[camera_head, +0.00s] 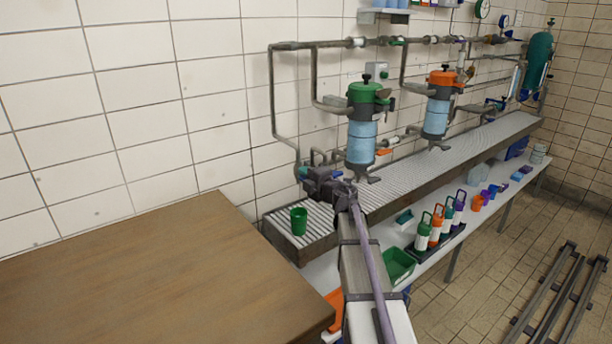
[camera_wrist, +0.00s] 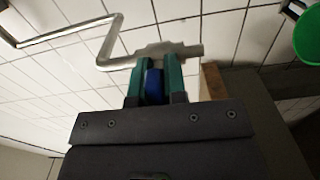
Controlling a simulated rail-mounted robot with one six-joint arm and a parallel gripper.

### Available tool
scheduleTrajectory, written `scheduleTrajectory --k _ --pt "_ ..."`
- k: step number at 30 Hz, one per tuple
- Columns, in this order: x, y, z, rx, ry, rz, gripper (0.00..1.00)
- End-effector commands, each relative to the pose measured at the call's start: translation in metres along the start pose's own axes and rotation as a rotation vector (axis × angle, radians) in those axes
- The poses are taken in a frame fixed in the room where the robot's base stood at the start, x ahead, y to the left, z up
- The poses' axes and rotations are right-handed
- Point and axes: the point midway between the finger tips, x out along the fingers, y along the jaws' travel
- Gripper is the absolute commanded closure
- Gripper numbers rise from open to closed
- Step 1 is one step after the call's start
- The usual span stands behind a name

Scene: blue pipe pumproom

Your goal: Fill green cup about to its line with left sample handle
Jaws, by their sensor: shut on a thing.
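The green cup (camera_head: 299,221) stands upright on the ribbed grey bench at its left end. Part of it also shows at the right edge of the wrist view (camera_wrist: 309,40). Its line and contents cannot be made out. My gripper (camera_head: 310,174) is at the lower end of the leftmost pipe, behind and above the cup. In the wrist view its teal fingers (camera_wrist: 155,70) are shut on a small blue handle (camera_wrist: 154,88) at a grey valve fitting (camera_wrist: 168,49). The handle's angle and any flow are hard to tell.
A brown table (camera_head: 150,280) fills the left foreground. Two blue-bodied filter housings, with green (camera_head: 364,92) and orange (camera_head: 441,78) tops, hang over the bench. A lower shelf holds a green bin (camera_head: 398,265) and several coloured bottles (camera_head: 436,224). Pipes run along the tiled wall.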

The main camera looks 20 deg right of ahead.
Motion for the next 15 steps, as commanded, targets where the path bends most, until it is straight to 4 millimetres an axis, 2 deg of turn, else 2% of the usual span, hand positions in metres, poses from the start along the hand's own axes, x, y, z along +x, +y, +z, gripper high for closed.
scheduleTrajectory --k 12,13,15 --pt "-0.0003 -0.0001 0.0001 0.012 0.000 0.001 1.00" --pt "-0.0003 -0.0001 0.0001 0.012 0.000 0.001 0.84" --pt "-0.0003 -0.0001 0.0001 0.011 0.000 0.001 0.78"
